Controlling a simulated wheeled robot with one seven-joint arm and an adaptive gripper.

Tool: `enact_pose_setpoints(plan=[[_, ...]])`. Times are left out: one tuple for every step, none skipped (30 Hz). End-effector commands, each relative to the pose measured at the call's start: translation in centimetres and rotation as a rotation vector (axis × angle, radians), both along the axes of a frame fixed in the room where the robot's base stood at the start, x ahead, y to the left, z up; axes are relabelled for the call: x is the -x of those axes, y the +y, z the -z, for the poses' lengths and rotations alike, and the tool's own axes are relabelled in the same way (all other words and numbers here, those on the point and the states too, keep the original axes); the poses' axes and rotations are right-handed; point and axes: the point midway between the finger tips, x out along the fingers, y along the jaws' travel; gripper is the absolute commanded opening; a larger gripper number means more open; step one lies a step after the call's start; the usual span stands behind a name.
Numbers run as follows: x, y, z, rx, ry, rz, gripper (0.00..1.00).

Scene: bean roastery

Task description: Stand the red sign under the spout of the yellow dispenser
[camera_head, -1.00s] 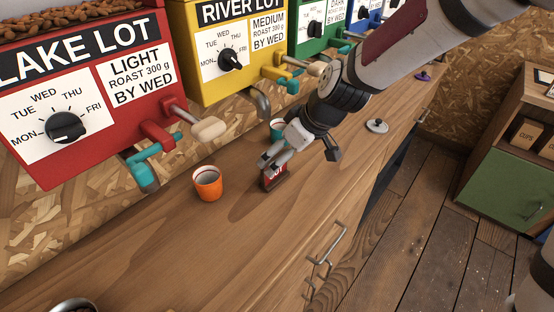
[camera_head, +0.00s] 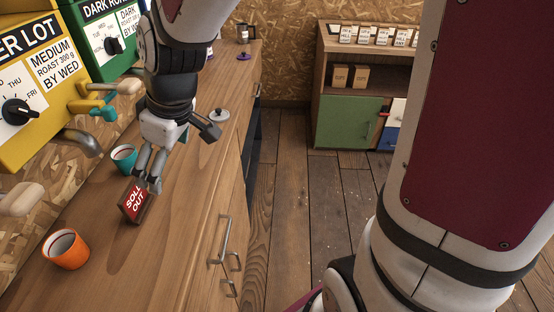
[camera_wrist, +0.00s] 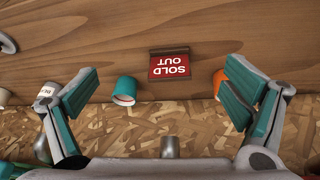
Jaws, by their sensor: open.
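The red sign (camera_head: 136,200), lettered SOLD OUT, is on the wooden counter between a teal cup and an orange cup. It also shows in the wrist view (camera_wrist: 170,66), beyond and between my fingers. My gripper (camera_head: 150,172) is open beside and above the sign in the head view, partly in front of its far end. In the wrist view my gripper (camera_wrist: 165,100) has its fingers wide apart with nothing between the tips. The yellow dispenser (camera_head: 30,85) is at the left, partly cut off. Its curved grey spout (camera_head: 82,142) hangs over the counter's wall side.
The orange cup (camera_head: 66,249) stands nearer along the counter, and the teal cup (camera_head: 124,157) is just behind the sign. A lidded grey item (camera_head: 219,115) is farther along. Drawer handles (camera_head: 222,240) line the front. The counter right of the sign is clear.

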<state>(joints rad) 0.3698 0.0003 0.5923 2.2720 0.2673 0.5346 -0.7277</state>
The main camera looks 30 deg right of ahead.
Motion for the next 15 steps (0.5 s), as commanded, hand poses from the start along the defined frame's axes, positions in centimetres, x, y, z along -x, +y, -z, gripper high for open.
enact_pose_setpoints(plan=[[1.6, -1.2, -1.2, 0.032, -0.004, 0.051, 0.94], [2.5, -2.0, -1.8, 0.045, 0.0, 0.087, 0.94], [3.7, -3.0, -2.6, 0.06, 0.003, 0.135, 0.94], [4.7, -3.7, -3.2, 0.067, 0.004, 0.174, 0.94], [5.7, -4.5, -3.7, 0.074, 0.004, 0.211, 0.94], [7.0, -5.4, -4.4, 0.078, 0.004, 0.263, 0.94], [8.0, -6.1, -5.0, 0.08, 0.003, 0.302, 0.94], [9.1, -6.8, -5.5, 0.078, 0.003, 0.343, 0.94], [10.5, -7.6, -6.0, 0.074, 0.003, 0.393, 0.94], [11.5, -8.2, -6.4, 0.068, 0.001, 0.433, 0.94], [12.6, -8.8, -6.7, 0.06, 0.002, 0.469, 0.94], [13.9, -9.5, -7.1, 0.048, 0.002, 0.516, 0.94], [14.8, -10.0, -7.3, 0.039, 0.003, 0.549, 0.94], [15.7, -10.4, -7.5, 0.028, 0.004, 0.58, 0.94], [16.7, -10.9, -7.6, 0.014, 0.006, 0.615, 0.94]])
